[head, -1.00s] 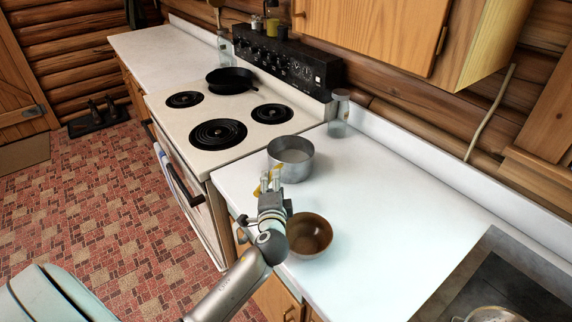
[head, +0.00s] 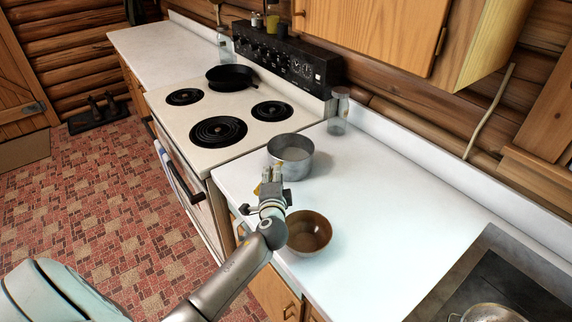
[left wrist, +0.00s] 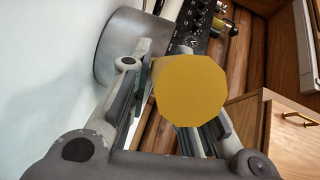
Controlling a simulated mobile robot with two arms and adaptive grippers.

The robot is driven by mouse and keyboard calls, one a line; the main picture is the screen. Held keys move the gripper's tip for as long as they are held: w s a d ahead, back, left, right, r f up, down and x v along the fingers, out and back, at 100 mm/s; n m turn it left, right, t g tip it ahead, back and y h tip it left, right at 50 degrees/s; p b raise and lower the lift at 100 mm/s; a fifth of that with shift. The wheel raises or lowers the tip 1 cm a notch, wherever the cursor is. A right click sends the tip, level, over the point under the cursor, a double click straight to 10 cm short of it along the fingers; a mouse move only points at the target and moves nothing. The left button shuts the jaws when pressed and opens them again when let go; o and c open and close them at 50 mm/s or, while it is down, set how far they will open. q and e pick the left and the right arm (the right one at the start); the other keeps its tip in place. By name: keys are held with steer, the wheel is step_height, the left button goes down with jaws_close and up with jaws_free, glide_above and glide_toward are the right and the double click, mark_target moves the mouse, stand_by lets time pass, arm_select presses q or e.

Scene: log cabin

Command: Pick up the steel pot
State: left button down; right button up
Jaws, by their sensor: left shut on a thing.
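The steel pot (head: 295,160) is a grey, open, round pot at the stove end of the white counter. Its side also shows at the upper left in the left wrist view (left wrist: 122,45). My left gripper (head: 268,178) is at the near side of the pot, shut on its yellow handle. The handle's flat round end (left wrist: 190,92) faces the left wrist camera and hides part of the fingers. The pot looks upright; I cannot tell whether its base touches the counter. My right gripper is not in view.
A brown bowl (head: 310,232) stands close beside my left gripper. A glass jar (head: 339,112) is behind the pot by the wall. The stove (head: 170,125) with a black skillet (head: 230,78) is to the left. The counter right of the pot is clear up to the sink (head: 500,280).

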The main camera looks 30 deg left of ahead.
arm_select(q)
steer(key=shift+w+r, duration=0.1)
steer(key=shift+r, duration=0.05)
stand_by(0.3)
steer(key=shift+r, duration=0.15)
steer(key=shift+r+b, duration=0.3)
steer(key=shift+r, duration=0.7)
steer(key=s+d+r+b, duration=0.2)
steer(key=s+d+r, duration=0.6)
steer(key=s+r, duration=0.2)
steer(key=shift+s+r, duration=0.3)
steer(key=shift+s, duration=0.3)
steer(key=shift+s+d, duration=0.1)
stand_by(0.4)
